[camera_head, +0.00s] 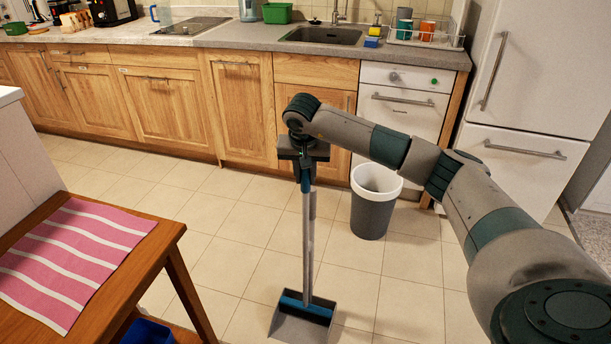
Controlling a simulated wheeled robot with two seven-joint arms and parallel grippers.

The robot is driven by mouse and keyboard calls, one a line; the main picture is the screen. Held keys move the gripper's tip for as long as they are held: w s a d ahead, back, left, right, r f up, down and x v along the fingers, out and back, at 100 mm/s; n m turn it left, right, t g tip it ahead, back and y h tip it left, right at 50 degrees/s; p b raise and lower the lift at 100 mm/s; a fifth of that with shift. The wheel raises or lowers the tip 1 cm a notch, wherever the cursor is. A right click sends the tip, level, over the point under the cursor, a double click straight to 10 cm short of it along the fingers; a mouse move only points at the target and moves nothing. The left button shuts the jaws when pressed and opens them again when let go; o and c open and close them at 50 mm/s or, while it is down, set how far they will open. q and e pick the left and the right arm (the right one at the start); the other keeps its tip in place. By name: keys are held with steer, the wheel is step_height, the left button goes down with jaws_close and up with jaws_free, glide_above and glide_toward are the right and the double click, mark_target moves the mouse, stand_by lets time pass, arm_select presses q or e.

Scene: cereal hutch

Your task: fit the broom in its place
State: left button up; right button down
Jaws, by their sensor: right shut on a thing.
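My right gripper (304,160) comes in from the right and points down over the floor, in front of the cabinets. It is shut on the upper end of the broom (307,245), whose grey handle has a blue top. The broom hangs close to upright below the gripper. Its blue head (318,307) is at a grey dustpan (296,327) on the floor. I cannot tell whether the head touches the dustpan or is just above it. The gripper's fingers are mostly hidden by its own body. My left gripper is not in view.
A grey bin (373,215) with a white rim stands right of the broom. A wooden table (165,240) with a pink striped cloth (75,250) is at the left. Wooden cabinets (240,105), a white dishwasher (405,105) and a fridge (540,75) line the back. Tiled floor (225,215) is free between.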

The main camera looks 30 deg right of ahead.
steer(key=shift+f+b, duration=0.45)
steer(key=shift+f, duration=0.25)
stand_by(0.8)
steer(key=c, duration=1.4)
jaws_free()
steer(key=shift+c, duration=0.2)
steer(key=shift+r, duration=0.1)
